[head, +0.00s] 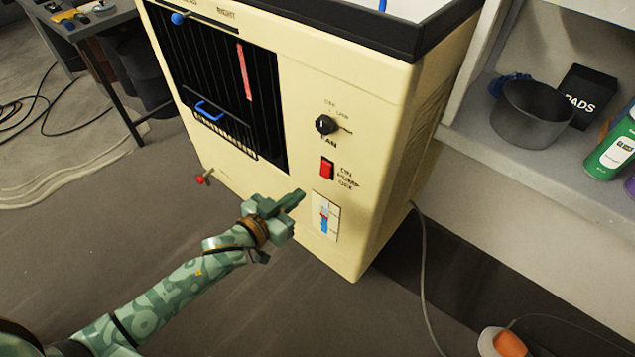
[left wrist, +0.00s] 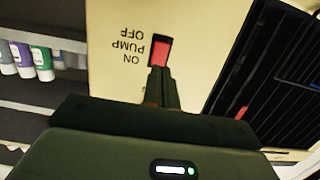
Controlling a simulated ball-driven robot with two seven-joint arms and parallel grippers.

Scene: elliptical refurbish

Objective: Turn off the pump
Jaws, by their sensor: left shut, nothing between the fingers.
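The pump switch (head: 327,168) is a red rocker on the front of a cream cabinet (head: 360,110), beside the words ON, PUMP and OFF. It also shows in the left wrist view (left wrist: 160,52), where the lettering is upside down. My left gripper (head: 301,194) is shut and empty, a little below and left of the switch in the head view. In the left wrist view its closed fingertips (left wrist: 159,74) overlap the switch's near edge. I cannot tell whether they touch it, nor which way the rocker is tipped. My right gripper is not in view.
A black fan knob (head: 325,125) sits above the switch and a gauge (head: 326,216) below it. A barred black grille (head: 215,85) is to the left. A shelf at right holds a grey pot (head: 535,112) and a green bottle (head: 612,150). A cable (head: 421,270) runs along the floor.

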